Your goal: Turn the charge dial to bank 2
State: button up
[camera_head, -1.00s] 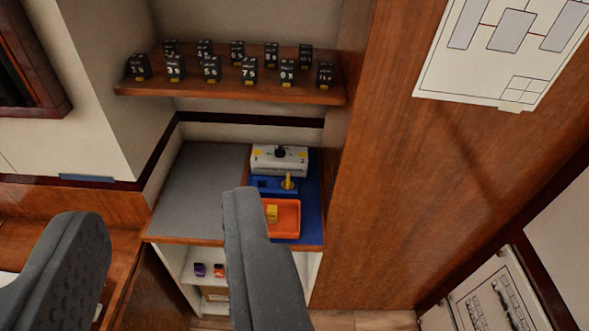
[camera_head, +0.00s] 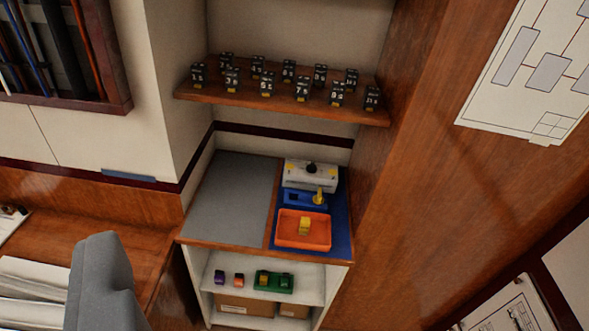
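A white box (camera_head: 297,180) with a black round knob (camera_head: 312,168) and yellow marks stands at the back of the blue mat on the counter. It looks like the charge dial; its bank numbers and knob pointing are too small to read. I see nothing held.
On the blue mat (camera_head: 338,240) are a blue box (camera_head: 293,197) with a yellow upright piece and an orange tray (camera_head: 290,241) holding a yellow block. The grey counter (camera_head: 235,195) is clear. A shelf (camera_head: 210,98) of black numbered blocks hangs above. Wooden wall (camera_head: 430,170) right.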

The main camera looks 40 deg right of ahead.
aim_at(311, 168)
jog(key=u, duration=0.05)
jog(key=i, duration=1.3)
jog(key=z, duration=2.25)
